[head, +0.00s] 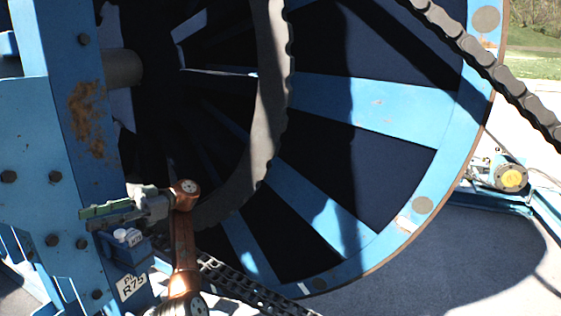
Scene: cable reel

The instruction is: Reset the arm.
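My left gripper (105,214) is at the lower left of the head view, on my copper-coloured arm. Its fingers point left, in front of the blue steel post. The fingers lie close to each other as seen from here, and I cannot tell whether they are apart. I see nothing held between them. Just below it is a small blue box (122,256) with white caps on top; I cannot tell whether they touch. My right gripper is not in view.
A large blue spoked cable reel (370,105) fills the middle. A thick chain (480,62) crosses the upper right, and another chain (235,284) runs low behind my arm. A rusty blue post (60,130) stands at left. A yellow-capped motor (509,178) sits at right. Grey ground (440,265) is clear.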

